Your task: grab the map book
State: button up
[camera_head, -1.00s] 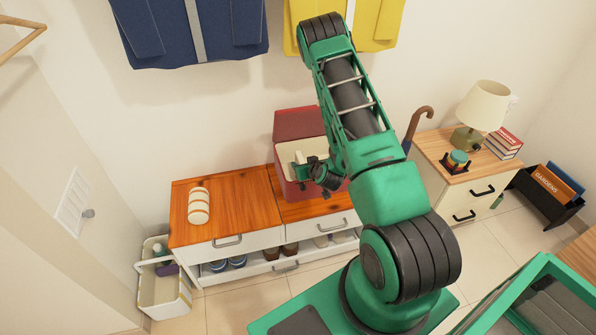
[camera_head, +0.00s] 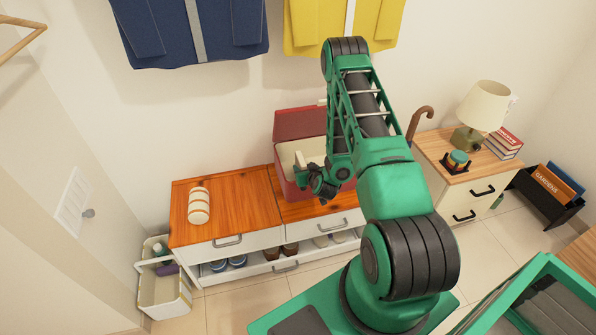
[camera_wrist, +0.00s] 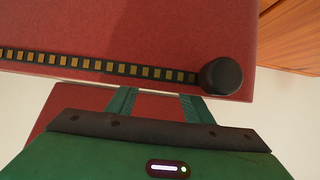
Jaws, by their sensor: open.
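I cannot pick out a book marked as a map book. An orange book lettered GARDENS (camera_head: 552,184) and a blue book (camera_head: 566,180) stand in a black rack (camera_head: 540,208) at the far right. Red-covered books (camera_head: 504,142) lie stacked on the bedside cabinet. My gripper (camera_head: 304,178) is open at the front of an open red box (camera_head: 284,188) on the wooden bench. A pale upright piece (camera_head: 300,160) shows just behind it; I cannot tell what it is.
The bench (camera_head: 240,200) bears a striped roll (camera_head: 198,206) at left, with shoes on a shelf below. The cabinet (camera_head: 455,190) holds a lamp (camera_head: 484,105) and a small jar (camera_head: 457,160). A cane (camera_head: 417,122) leans beside it. A white caddy (camera_head: 162,290) stands on the floor at left.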

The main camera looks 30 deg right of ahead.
jog(key=shift+x, duration=3.25)
jog(key=shift+r, duration=0.1)
jog(key=shift+c, duration=0.5)
grip_shut()
jog(key=shift+r, duration=0.1)
